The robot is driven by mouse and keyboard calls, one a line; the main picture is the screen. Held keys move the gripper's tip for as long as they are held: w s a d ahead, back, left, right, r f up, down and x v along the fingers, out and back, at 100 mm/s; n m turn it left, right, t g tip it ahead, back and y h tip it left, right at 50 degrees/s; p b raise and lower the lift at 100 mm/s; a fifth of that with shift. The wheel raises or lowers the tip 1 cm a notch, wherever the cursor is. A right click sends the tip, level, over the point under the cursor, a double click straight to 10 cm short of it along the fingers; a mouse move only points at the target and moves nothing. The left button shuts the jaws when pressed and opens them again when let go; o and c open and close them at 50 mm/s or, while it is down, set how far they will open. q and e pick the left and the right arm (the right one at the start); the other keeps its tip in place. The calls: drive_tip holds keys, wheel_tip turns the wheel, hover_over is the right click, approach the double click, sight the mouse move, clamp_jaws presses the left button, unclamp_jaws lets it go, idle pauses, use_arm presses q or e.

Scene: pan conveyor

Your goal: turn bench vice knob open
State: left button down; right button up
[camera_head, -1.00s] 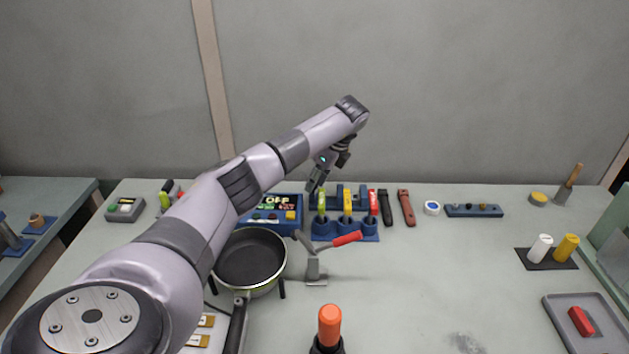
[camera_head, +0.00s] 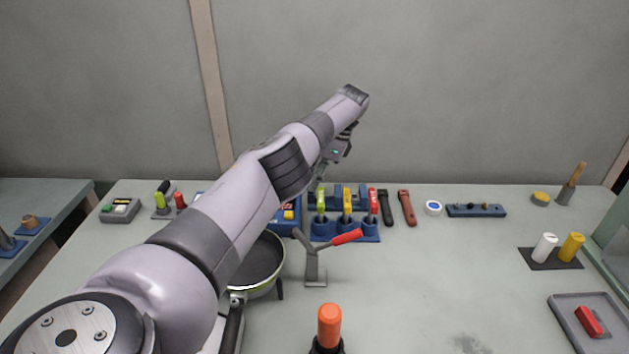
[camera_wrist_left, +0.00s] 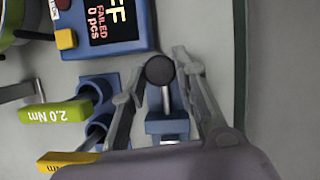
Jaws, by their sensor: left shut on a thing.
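The bench vice shows in the left wrist view as a blue body (camera_wrist_left: 167,127) with a metal screw and a round dark knob (camera_wrist_left: 160,69). My left gripper (camera_wrist_left: 161,66) has one finger on each side of the knob and is shut on it. In the head view the left gripper (camera_head: 325,168) is partly hidden by my arm at the back of the bench. The blue vice (camera_head: 347,190) shows partly there, behind the screwdriver holder; its knob cannot be made out. My right gripper is not in view.
A blue holder (camera_head: 322,236) with several coloured drivers stands just in front of the vice. A control box with a lit display (camera_wrist_left: 108,22) is close by. A red-handled clamp (camera_head: 346,237) and a pan (camera_head: 262,264) stand nearer. The right-centre bench is clear.

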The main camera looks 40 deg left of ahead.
use_arm(q)
drive_tip(key=shift+a+r, duration=0.1)
idle(0.5)
drive_tip(key=c, duration=1.3)
unclamp_jaws()
drive_tip(key=shift+o, duration=0.3)
